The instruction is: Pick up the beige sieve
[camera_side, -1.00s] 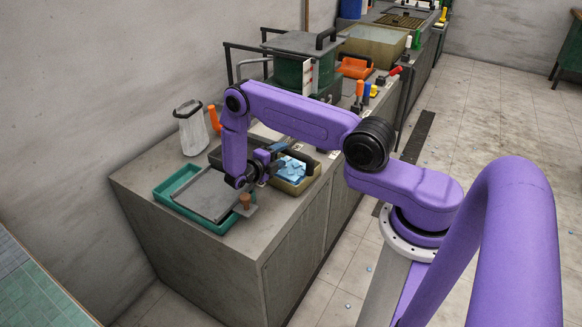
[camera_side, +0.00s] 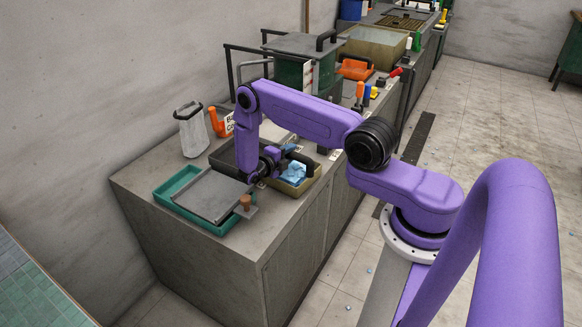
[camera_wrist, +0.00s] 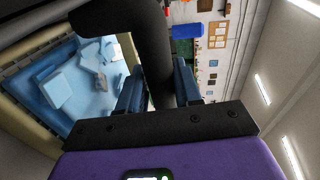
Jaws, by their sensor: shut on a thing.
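The beige sieve (camera_side: 309,183) is a shallow beige box with light blue pieces inside, on the grey counter beside the dark tray. It fills the left of the wrist view (camera_wrist: 27,124), where a thick black handle (camera_wrist: 152,45) runs between my fingers. My gripper (camera_wrist: 158,88) is shut on that handle. In the side view my gripper (camera_side: 285,157) is at the sieve's left and back side, partly hidden by my wrist. I cannot tell whether the sieve's base is clear of the counter.
A teal tray (camera_side: 168,190) with a grey plate (camera_side: 212,195) and a wooden-handled tool (camera_side: 245,204) lie at the front.

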